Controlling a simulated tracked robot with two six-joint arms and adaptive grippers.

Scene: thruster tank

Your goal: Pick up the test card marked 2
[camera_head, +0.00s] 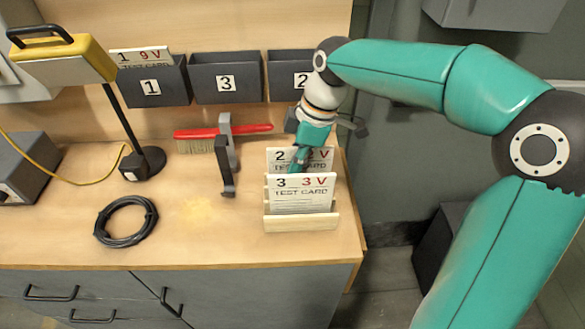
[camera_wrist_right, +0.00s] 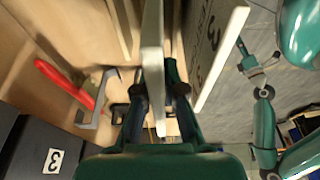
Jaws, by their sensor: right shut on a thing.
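The test card marked 2 (camera_head: 317,163) stands upright behind the test card marked 3 (camera_head: 303,190) at the wooden rack (camera_head: 300,223). Its lower part is hidden by card 3, so I cannot tell whether it is clear of its slot. My right gripper (camera_head: 299,158) comes down from above and is shut on card 2, covering part of its print. In the right wrist view card 2 (camera_wrist_right: 153,60) is edge-on between my fingers (camera_wrist_right: 160,105), and card 3 (camera_wrist_right: 215,55) stands apart to its right. Teal arm parts at that view's right edge include what looks like my left gripper (camera_wrist_right: 258,66), too small to read.
A card marked 1 (camera_head: 142,56) sits in bin 1 (camera_head: 152,88). Bin 3 (camera_head: 226,84) and bin 2 (camera_head: 291,68) are beside it. A red brush (camera_head: 200,138) and grey clamp-like tool (camera_head: 228,160) lie left of the rack. A cable coil (camera_head: 126,221) and lamp (camera_head: 150,160) are farther left.

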